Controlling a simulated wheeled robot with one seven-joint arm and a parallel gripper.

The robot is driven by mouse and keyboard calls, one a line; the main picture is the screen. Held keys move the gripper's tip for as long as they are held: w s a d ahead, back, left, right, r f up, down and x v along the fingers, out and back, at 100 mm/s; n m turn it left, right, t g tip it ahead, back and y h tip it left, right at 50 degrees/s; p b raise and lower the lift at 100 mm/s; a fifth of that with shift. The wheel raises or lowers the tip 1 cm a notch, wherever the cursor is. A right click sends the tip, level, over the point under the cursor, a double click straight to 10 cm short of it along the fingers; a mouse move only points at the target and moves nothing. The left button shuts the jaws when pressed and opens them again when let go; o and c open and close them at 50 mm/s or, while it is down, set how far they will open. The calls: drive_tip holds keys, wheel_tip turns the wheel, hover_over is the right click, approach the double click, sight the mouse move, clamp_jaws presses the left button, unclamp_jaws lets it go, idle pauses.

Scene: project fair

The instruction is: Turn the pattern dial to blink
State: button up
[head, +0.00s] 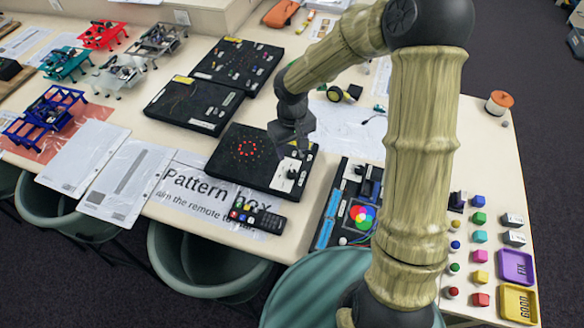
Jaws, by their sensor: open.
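The black pattern box (235,168) lies on the table, with a ring of red lights (250,148) lit on its top. A small white panel with a dark knob, which looks like the pattern dial (291,175), is near its right end. The dial's pointer and labels are too small to read. My gripper (301,150) is open above the right end of the box, close to the dial and just beyond it in the picture. I cannot tell whether the fingers touch anything. The gripper and arm hide part of the box's far right corner.
A sheet reading "Pattern box" (190,186) and a remote (257,217) lie in front. A panel with a colour wheel (361,216) stands to the right. Other black boxes (193,104) are behind left. Coloured blocks and trays (517,266) are at far right, past my arm.

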sight(292, 172)
wheel_tip(292, 172, down, 10)
drive_tip(key=shift+f+p, duration=0.25)
drive_tip(key=shift+p, duration=0.15)
drive_tip(key=c, duration=1)
drive_tip(key=shift+n, duration=0.4)
drive_tip(key=n, duration=0.3)
drive_tip(key=shift+n+p, duration=0.5)
drive_tip(key=shift+n, duration=2)
